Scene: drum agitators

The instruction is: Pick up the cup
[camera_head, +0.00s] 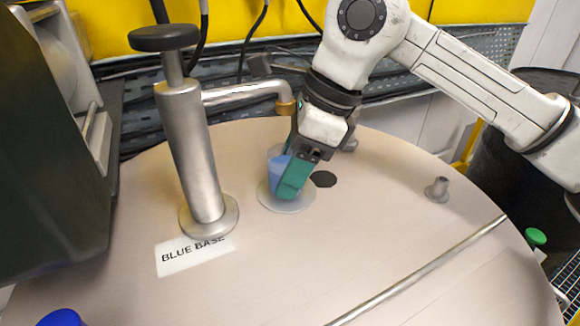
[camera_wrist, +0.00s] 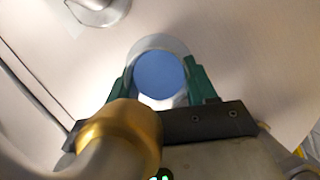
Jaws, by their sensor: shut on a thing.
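A clear cup (camera_head: 272,171) with blue liquid stands upright on or just above a pale round disc (camera_head: 286,205) on the drum lid. My gripper (camera_head: 289,182) reaches down to it from above right, with green fingers shut on the cup. In the wrist view the cup's blue contents (camera_wrist: 158,75) show from above, between the two green fingers of my gripper (camera_wrist: 160,82). The cup's right side is hidden by a finger in the head view. I cannot tell whether the cup's base touches the disc.
A steel pump (camera_head: 192,150) with a black knob stands left of the cup. Its spout's brass tip (camera_head: 286,106) hangs close above my gripper and looms in the wrist view (camera_wrist: 122,130). A "BLUE BASE" label (camera_head: 194,254) lies in front. A small metal fitting (camera_head: 438,189) stands right.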

